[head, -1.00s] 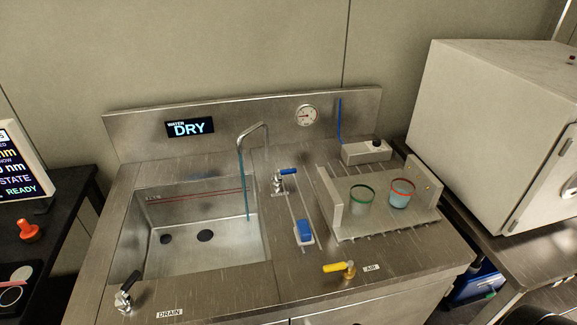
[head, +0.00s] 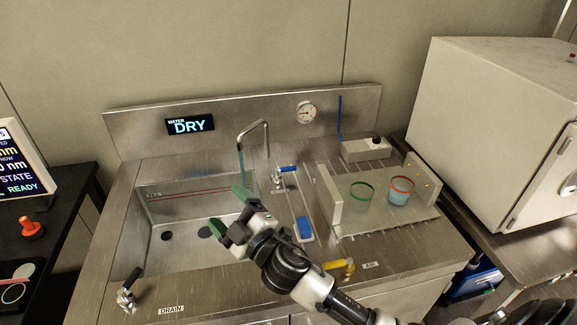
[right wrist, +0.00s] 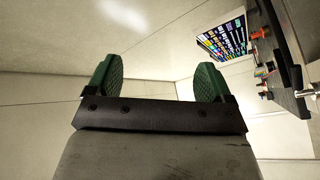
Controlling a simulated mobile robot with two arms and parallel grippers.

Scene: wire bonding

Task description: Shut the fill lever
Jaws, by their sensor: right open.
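The blue lever (head: 287,169) sits on a small metal valve behind the sink's right side and points to the right. It looks like the fill lever. A thin blue stream hangs from the spout (head: 252,128) into the sink (head: 165,262). My right gripper (head: 230,210) is open and empty over the sink's right part, in front and to the left of the lever, apart from it. Its green fingers also show in the right wrist view (right wrist: 158,78), with nothing between them. My left gripper is not in view.
A yellow air lever (head: 345,265), partly behind my arm, and a black drain lever (head: 128,285) stand on the front edge. A blue block (head: 304,228) and a rack with green-rimmed (head: 361,197) and red-rimmed (head: 400,192) cups are at right. The display (head: 190,125) reads DRY.

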